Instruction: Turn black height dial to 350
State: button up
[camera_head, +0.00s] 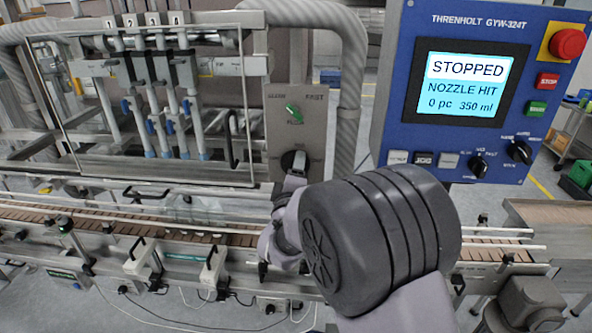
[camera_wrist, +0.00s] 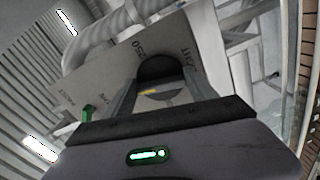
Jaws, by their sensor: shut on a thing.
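The black height dial (camera_head: 294,160) is on a grey plate below a green knob (camera_head: 293,113). In the wrist view the dial (camera_wrist: 160,68) sits between my two fingers, with a yellow mark near its lower side. The number 250 is printed on the plate beside it; other lettering is partly cut off or hard to read. My gripper (camera_head: 291,178) is shut on the dial, with a finger on each side, as the wrist view of the gripper (camera_wrist: 163,88) also shows. The dial's exact setting cannot be read.
A blue control panel (camera_head: 390,120) at the right has a screen (camera_head: 466,84) reading STOPPED, NOZZLE HIT, 0 pc 350 ml. Several numbered nozzles (camera_head: 160,95) stand behind a clear guard at the left. A conveyor (camera_head: 90,215) runs along the front. A curved grey hose (camera_head: 350,90) rises beside the plate.

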jog(key=shift+n, duration=0.3)
dwell(0.4)
jog(key=o, duration=1.4)
jog(key=shift+c, duration=0.2)
jog(key=s, duration=1.7)
jog(key=shift+s+a, duration=0.2)
jog(key=shift+a, duration=0.1)
